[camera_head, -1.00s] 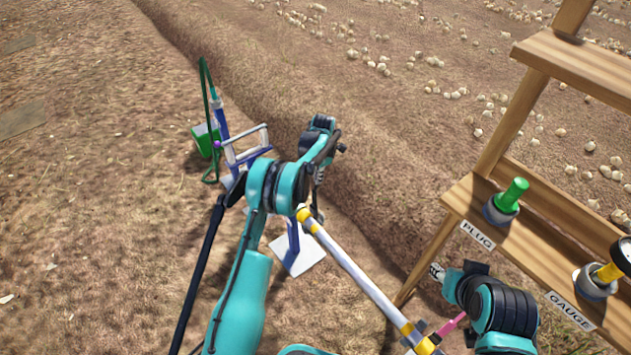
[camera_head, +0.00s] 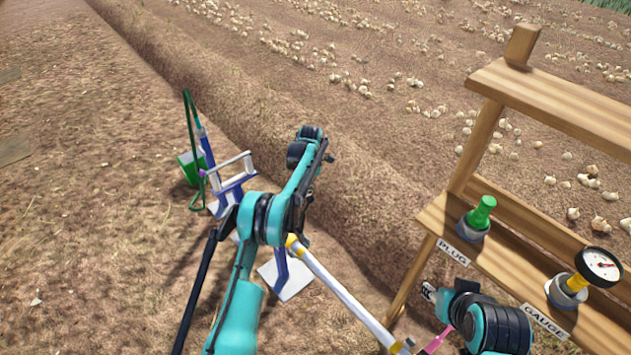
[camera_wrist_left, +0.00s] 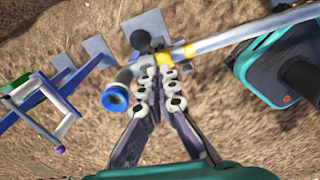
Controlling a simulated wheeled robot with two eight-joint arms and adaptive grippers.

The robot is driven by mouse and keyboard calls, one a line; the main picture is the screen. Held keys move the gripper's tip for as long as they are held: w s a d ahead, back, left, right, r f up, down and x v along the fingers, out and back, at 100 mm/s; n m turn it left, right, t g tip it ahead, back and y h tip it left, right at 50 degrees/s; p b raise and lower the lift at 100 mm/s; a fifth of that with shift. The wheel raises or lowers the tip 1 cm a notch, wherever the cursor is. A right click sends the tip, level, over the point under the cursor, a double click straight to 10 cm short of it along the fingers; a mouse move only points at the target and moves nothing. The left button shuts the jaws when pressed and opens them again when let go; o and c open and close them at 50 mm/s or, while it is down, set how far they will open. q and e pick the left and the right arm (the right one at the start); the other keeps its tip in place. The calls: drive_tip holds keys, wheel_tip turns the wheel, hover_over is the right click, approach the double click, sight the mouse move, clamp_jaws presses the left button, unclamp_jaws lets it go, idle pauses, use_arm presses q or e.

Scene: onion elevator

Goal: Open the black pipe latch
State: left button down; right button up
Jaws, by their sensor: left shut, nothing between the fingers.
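In the left wrist view, a dark latch-like part with a round black knob (camera_wrist_left: 140,40) sits at the yellow-collared end of a pale pipe (camera_wrist_left: 245,35). A grey tube with a blue ring (camera_wrist_left: 115,98) is beside it. My left gripper (camera_wrist_left: 163,68) is shut and empty, its fingertips just below the black part; I cannot tell whether they touch. In the head view the pale pipe (camera_head: 340,290) slopes down to the right, and my left arm hides the latch and my left fingertips. My right gripper (camera_head: 429,291) is by the shelf, its jaws too small to judge.
A wooden shelf (camera_head: 520,85) stands at right with a green plug (camera_head: 481,212) and a gauge (camera_head: 598,267). A blue stand (camera_head: 206,150), green bucket (camera_head: 190,167) and dark pole (camera_head: 198,290) are at left.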

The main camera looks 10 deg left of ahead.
use_arm(q)
drive_tip(key=w+d+r, duration=0.1)
drive_tip(key=w+d, duration=0.1)
drive_tip(key=shift+w+r+p, duration=0.35)
drive_tip(key=shift+r, duration=0.05)
idle(0.3)
